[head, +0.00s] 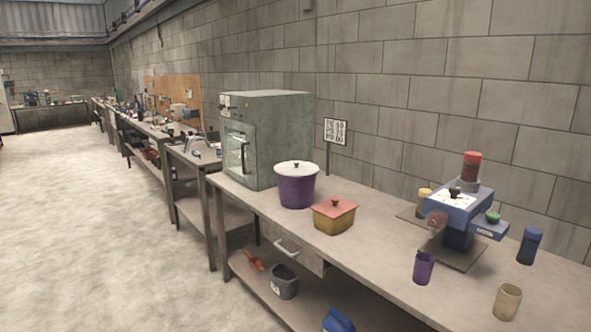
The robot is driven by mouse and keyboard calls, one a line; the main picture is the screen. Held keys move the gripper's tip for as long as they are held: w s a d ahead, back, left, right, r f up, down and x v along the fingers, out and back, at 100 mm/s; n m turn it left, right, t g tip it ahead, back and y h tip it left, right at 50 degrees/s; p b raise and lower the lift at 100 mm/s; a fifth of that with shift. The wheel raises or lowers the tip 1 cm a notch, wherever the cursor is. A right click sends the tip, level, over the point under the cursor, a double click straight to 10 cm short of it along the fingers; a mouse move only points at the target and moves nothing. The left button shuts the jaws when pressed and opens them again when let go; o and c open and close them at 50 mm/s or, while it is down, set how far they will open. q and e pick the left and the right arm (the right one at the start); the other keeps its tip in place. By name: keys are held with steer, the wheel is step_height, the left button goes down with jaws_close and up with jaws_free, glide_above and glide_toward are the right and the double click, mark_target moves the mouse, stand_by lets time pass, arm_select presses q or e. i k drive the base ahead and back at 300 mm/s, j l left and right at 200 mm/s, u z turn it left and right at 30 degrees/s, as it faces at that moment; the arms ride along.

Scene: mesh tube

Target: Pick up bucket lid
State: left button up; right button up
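A purple bucket (297,190) stands upright on the workbench, in front of the grey-green cabinet. A white lid (296,168) with a small dark knob lies on top of the bucket and covers its opening. Neither of my grippers shows in the head view, so nothing is seen touching the bucket or its lid.
A yellow box with a red lid (334,215) sits close to the right of the bucket. The grey-green cabinet (270,135) stands behind left. A blue machine (458,215), a purple cup (424,267) and a beige cup (506,301) are further right on the workbench (375,255).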

mark_target(292, 169)
steer(key=i+j+z, duration=0.15)
steer(key=i, duration=0.25)
steer(key=i+j+z, duration=0.15)
steer(key=i, duration=0.25)
steer(key=i+j+z, duration=0.2)
steer(key=i+j, duration=0.05)
steer(key=i, duration=0.1)
